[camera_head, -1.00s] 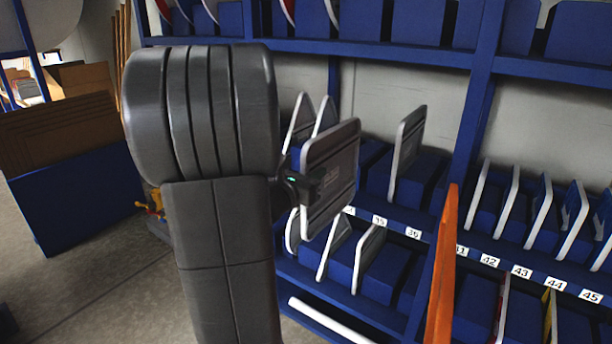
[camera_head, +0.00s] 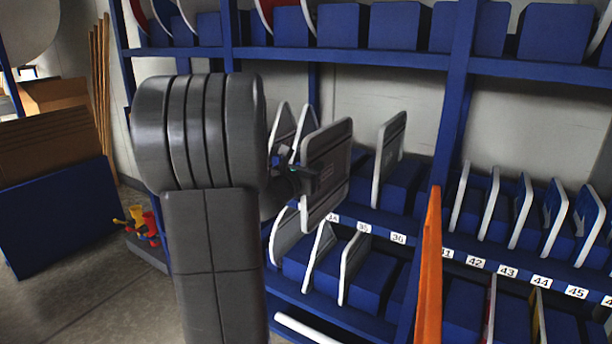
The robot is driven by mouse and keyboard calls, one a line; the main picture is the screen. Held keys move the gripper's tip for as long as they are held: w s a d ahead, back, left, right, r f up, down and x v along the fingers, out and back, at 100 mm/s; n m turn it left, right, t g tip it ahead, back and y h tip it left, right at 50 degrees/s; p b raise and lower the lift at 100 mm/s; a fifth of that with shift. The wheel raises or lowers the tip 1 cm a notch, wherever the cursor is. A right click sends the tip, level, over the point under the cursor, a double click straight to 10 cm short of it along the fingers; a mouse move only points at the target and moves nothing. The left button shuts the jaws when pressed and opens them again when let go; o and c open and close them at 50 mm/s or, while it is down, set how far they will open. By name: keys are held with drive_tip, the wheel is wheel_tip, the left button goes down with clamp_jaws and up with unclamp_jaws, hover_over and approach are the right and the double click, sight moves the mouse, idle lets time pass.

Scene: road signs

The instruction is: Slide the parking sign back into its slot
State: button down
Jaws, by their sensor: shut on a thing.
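The sign (camera_head: 326,172), a flat plate with rounded corners and a pale rim, shows its grey back, so its face is hidden. My gripper (camera_head: 305,178) is shut on the sign's left part and holds it upright in front of the middle shelf of the blue rack.
Signs stand to the left (camera_head: 281,135) and right (camera_head: 390,150) of the held sign. An orange upright board (camera_head: 430,270) stands at the right front. More signs fill the shelf below and the right bay (camera_head: 525,215). A blue bin of cardboard (camera_head: 60,215) is at left.

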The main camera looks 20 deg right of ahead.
sight(348, 147)
drive_tip(key=p+x, duration=0.1)
drive_tip(key=x, duration=2)
drive_tip(key=shift+d+r, duration=0.15)
drive_tip(key=shift+p+x, duration=0.5)
drive_tip(key=shift+x, duration=0.85)
drive_tip(key=shift+f+b, duration=0.7)
drive_tip(key=shift+b, duration=0.05)
drive_tip(key=c, duration=1.3)
unclamp_jaws()
drive_tip(key=shift+f, duration=0.1)
drive_tip(key=shift+f, duration=0.1)
drive_tip(key=b+v, duration=0.4)
drive_tip(key=v, duration=1)
